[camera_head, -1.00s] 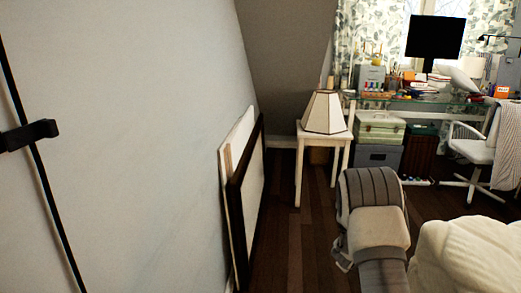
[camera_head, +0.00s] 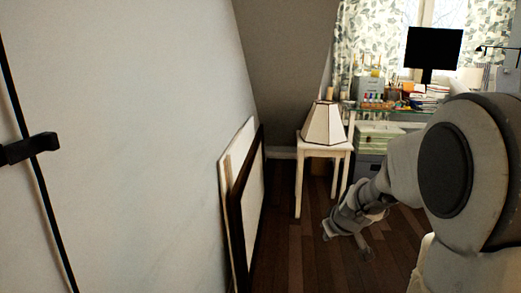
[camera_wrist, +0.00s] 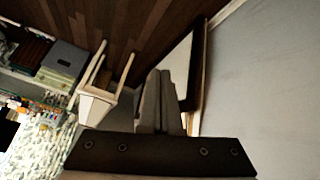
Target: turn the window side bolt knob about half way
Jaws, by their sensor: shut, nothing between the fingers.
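A black block-shaped fitting (camera_head: 28,148) sits on a thin black strip at the far left of the head view, on the pale wall or door panel. I cannot tell whether it is the bolt knob. The window (camera_head: 435,15) is at the back right, partly behind the monitor, and no knob can be made out on it. My gripper (camera_wrist: 159,78) is shut and empty in the wrist view, its fingers side by side. In the head view my arm reaches in from the right, its end low over the floor, well apart from the black fitting.
Framed boards (camera_head: 240,200) lean on the wall. A white stool (camera_head: 325,147) carries a lampshade (camera_head: 324,122). The desk (camera_head: 385,107), monitor (camera_head: 434,48) and boxes are behind. My arm hides much of the right. Dark floor (camera_head: 300,240) is open ahead of the boards.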

